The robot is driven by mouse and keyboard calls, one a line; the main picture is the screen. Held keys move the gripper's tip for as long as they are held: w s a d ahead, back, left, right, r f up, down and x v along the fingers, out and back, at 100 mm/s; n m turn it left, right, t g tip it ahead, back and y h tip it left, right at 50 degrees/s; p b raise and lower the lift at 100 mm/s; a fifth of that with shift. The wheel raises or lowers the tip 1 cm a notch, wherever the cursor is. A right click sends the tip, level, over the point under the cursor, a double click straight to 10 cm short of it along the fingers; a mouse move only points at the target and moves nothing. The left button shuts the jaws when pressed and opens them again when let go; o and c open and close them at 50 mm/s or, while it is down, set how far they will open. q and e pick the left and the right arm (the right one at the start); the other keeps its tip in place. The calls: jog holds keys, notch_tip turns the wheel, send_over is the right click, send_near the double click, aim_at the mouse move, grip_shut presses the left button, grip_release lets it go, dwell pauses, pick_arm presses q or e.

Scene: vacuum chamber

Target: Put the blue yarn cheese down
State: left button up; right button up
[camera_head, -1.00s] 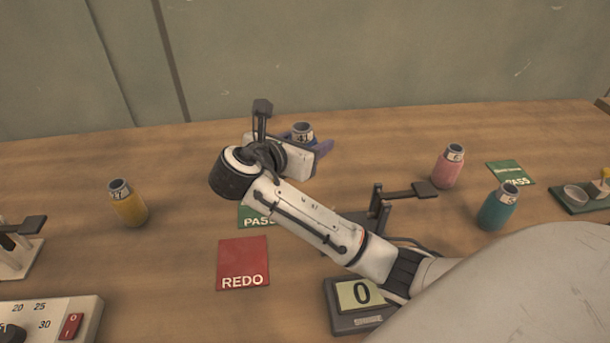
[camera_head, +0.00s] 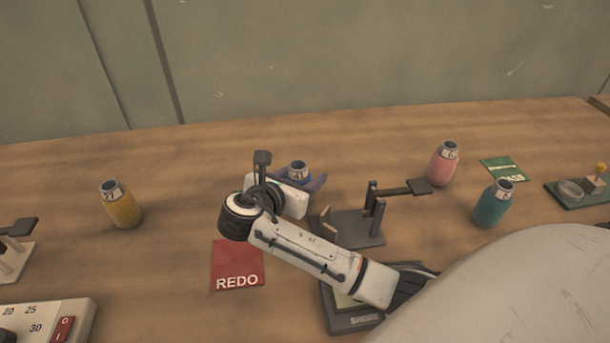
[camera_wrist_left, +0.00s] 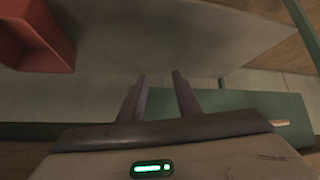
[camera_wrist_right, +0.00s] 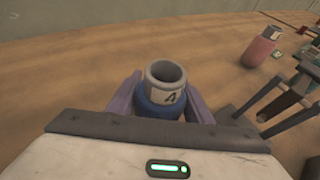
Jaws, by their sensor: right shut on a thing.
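The blue yarn cheese (camera_head: 299,172) is a blue bobbin with a pale tube top and a numbered label. My right gripper (camera_head: 306,183) is shut on it, with its purple fingers on both sides. In the right wrist view the cheese (camera_wrist_right: 163,98) stands upright between the fingers. My right wrist hides its lower part in the head view, and I cannot tell whether its base touches the table. My left gripper (camera_wrist_left: 160,95) shows only in the left wrist view, its fingers apart with nothing between them.
A red REDO card (camera_head: 237,266) lies in front of my right wrist. A dark stand (camera_head: 355,228) is close on the right. Yellow (camera_head: 121,205), pink (camera_head: 443,164) and teal (camera_head: 493,204) bobbins stand around. The table behind the blue cheese is clear.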

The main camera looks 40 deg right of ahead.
jog(key=o, duration=1.2)
jog(key=shift+f, duration=0.1)
jog(key=shift+c, duration=0.2)
jog(key=shift+o, duration=0.2)
